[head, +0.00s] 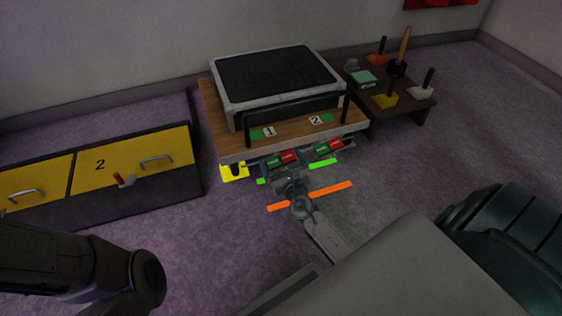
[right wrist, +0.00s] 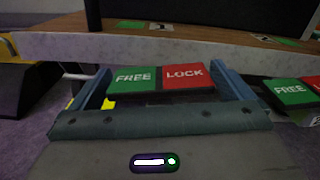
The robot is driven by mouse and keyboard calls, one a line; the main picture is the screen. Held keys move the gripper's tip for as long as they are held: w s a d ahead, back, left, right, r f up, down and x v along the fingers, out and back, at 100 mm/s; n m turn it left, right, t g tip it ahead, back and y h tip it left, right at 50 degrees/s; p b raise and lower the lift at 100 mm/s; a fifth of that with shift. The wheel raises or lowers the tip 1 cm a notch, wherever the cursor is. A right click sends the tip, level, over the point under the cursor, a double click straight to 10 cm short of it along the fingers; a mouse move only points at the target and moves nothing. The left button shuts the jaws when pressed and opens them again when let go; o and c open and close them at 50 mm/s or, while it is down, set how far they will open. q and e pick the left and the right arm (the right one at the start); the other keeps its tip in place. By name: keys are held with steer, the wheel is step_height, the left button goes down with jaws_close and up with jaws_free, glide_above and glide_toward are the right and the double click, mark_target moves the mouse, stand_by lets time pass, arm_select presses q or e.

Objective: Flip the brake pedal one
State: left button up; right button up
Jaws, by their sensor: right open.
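Brake pedal one (head: 280,160), with a green FREE half and a red LOCK half, sits under the front edge of the cart below label 1. It also shows in the right wrist view (right wrist: 162,80), straight ahead. My right gripper (head: 286,174) is open, just in front of this pedal. Its two blue fingers stand left and right of the pedal in the right wrist view, with nothing gripped. I cannot tell whether they touch it. The second pedal (head: 328,147) is to the right, below label 2. My left arm shows at lower left; its gripper is not in view.
The wooden cart top (head: 212,105) overhangs the pedals and carries a large black-topped box (head: 275,75). A yellow caster part (head: 233,170) is left of the pedals. Yellow drawers (head: 130,160) stand left, a low tool table (head: 405,100) right.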

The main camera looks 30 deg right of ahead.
steer(key=shift+w, duration=0.1)
steer(key=c, duration=0.8)
steer(key=shift+f+m+b, duration=0.15)
steer(key=shift+m+b, duration=0.55)
steer(key=shift+m, duration=1.4)
steer(key=o, duration=0.8)
